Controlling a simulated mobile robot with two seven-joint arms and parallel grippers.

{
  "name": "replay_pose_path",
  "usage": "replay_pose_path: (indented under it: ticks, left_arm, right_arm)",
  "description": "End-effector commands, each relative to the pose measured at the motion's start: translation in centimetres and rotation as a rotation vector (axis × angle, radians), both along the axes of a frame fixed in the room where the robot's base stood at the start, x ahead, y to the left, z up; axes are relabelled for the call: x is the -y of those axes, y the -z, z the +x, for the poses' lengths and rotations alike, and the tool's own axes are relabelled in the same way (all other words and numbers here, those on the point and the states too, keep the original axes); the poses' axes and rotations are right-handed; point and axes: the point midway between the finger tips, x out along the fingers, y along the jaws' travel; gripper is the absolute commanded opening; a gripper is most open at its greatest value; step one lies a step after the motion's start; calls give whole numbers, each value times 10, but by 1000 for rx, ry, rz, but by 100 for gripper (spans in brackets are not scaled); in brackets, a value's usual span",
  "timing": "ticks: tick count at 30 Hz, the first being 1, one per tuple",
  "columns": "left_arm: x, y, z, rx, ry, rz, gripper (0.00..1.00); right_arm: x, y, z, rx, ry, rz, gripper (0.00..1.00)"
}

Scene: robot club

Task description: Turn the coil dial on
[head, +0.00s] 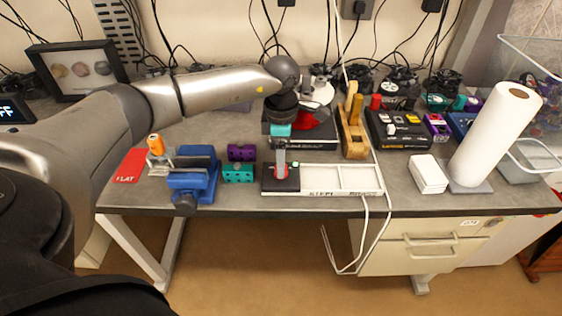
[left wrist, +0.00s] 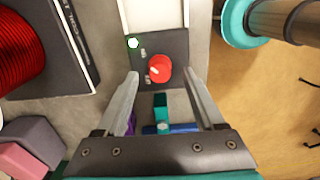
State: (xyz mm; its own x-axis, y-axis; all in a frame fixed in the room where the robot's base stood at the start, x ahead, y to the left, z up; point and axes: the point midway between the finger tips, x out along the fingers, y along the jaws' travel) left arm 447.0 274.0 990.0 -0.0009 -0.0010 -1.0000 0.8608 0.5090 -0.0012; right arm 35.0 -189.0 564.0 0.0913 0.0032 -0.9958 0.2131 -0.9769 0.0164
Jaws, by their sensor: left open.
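The coil dial (head: 282,172) is a red knob on a dark panel (head: 269,184) at the left end of a white tray, near the bench's front edge. In the left wrist view the knob (left wrist: 160,67) has a white mark on its left side. Small labels stand beside it, too blurred to read surely. A pale green light (left wrist: 133,43) sits near the panel's corner. My left gripper (head: 280,163) points down over the dial. It is open, and in the left wrist view its fingertips (left wrist: 160,78) lie either side of the knob. I cannot tell whether they touch it.
A red coil (left wrist: 22,48) on a dark base stands behind the panel. A blue vise (head: 190,182), a purple block (head: 241,152) and a teal block (head: 238,174) sit left of it. The white tray (head: 350,192) extends right. A paper roll (head: 495,135) stands further right.

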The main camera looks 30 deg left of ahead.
Motion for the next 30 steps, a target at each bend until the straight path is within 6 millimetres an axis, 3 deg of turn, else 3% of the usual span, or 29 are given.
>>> replay_pose_path:
  ticks: [9, 15, 21, 30]
  left_arm:
    - [-1, -78, 1, 6, 0, 1, 70]
    - [0, -115, 1, 5, -1, 1, 70]
    - [-1, -131, 0, 2, -1, 1, 70]
    - [0, -133, 0, 2, 0, 0, 70]
  right_arm:
    - [0, -2, 0, 0, 0, 0, 50]
    - [0, -3, 0, 0, 0, 0, 50]
    - [0, -3, 0, 0, 0, 0, 50]
    - [0, -3, 0, 0, 0, 0, 50]
